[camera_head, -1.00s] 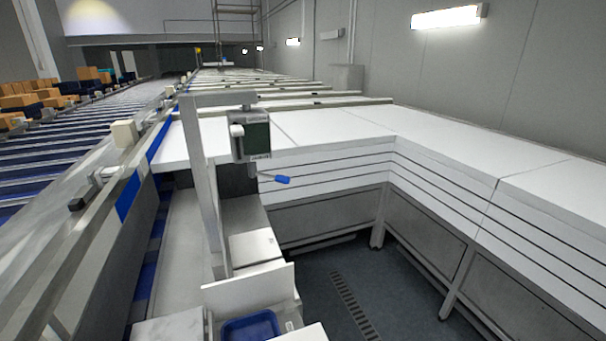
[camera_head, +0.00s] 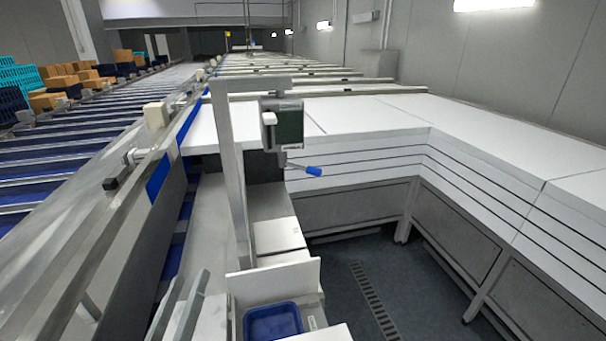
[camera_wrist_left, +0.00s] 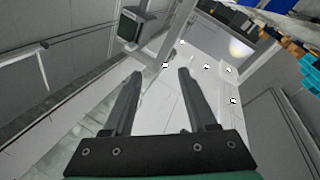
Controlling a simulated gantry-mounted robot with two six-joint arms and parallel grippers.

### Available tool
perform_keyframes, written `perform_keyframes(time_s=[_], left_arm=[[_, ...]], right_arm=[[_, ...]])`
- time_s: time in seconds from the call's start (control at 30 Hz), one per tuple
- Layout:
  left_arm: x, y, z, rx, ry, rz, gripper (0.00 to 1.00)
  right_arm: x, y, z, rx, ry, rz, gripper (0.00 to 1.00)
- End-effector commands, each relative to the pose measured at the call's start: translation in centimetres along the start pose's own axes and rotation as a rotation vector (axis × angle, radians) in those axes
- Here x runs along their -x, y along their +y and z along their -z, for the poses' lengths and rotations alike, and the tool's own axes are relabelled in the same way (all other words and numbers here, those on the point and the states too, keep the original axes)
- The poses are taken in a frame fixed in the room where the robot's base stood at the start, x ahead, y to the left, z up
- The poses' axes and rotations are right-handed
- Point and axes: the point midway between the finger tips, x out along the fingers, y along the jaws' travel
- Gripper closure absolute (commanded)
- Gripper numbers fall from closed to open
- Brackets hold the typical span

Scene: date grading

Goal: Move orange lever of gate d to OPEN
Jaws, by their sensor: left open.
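I see no orange lever and no label for gate d in either view. The only lever-like thing is a blue-tipped handle (camera_head: 313,171) below a grey box with a dark green screen (camera_head: 288,127) on a post, in the head view. My left gripper (camera_head: 191,277) is at the lower left of the head view, its two fingers apart, left of the blue tray. In the left wrist view its fingers (camera_wrist_left: 160,75) are spread with nothing between them. My right gripper is not in view.
A metal post (camera_head: 232,170) rises near my left gripper. White counters (camera_head: 380,120) run along the right. A conveyor (camera_head: 60,150) with crates lies left. Floor (camera_head: 350,260) is open in between.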

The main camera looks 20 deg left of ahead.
Motion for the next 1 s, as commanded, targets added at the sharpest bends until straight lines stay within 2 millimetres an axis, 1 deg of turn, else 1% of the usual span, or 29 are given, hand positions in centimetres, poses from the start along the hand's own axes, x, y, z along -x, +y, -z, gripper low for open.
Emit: perform_keyframes(time_s=[0.03,0.07,0.1,0.17,0.2,0.27,0.3,0.4,0.43,0.47,0.5,0.63,0.7,0.73,1.0], left_arm=[[-1.4,3.2,3.3,0.02,0.075,-0.074,0.43],[-2.0,5.0,5.0,0.027,0.111,-0.114,0.43],[-2.5,7.1,7.2,0.03,0.158,-0.165,0.43],[-2.9,10.0,10.4,0.028,0.223,-0.233,0.43],[-3.0,11.8,12.5,0.023,0.266,-0.276,0.43],[-2.7,14.3,15.5,0.007,0.33,-0.336,0.43],[-2.4,15.9,17.4,-0.007,0.37,-0.374,0.43],[-1.4,19.1,21.1,-0.068,0.459,-0.448,0.43],[-1.1,19.9,21.9,-0.098,0.481,-0.468,0.43],[-1.1,20.4,21.9,-0.137,0.489,-0.48,0.43],[-1.2,20.6,21.3,-0.184,0.483,-0.485,0.43],[-1.0,20.9,21.1,-0.282,0.505,-0.48,0.43],[-1.1,20.9,21.1,-0.3,0.51,-0.474,0.43],[-1.1,20.9,21.1,-0.302,0.51,-0.473,0.43],[-1.1,20.9,21.1,-0.3,0.509,-0.472,0.43]], right_arm=[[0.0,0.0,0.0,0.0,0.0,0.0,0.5],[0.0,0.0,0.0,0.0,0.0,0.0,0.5],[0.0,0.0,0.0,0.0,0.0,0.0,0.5],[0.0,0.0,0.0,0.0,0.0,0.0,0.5],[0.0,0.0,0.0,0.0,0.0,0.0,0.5],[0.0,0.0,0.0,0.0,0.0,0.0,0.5],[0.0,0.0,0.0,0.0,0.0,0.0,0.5],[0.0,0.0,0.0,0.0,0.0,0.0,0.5],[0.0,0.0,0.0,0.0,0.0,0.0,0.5],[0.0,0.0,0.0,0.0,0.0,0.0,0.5],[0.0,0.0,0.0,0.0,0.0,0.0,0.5],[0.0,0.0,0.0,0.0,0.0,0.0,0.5],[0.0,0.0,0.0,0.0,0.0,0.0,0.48],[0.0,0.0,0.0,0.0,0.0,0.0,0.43],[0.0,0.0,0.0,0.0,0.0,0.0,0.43]])
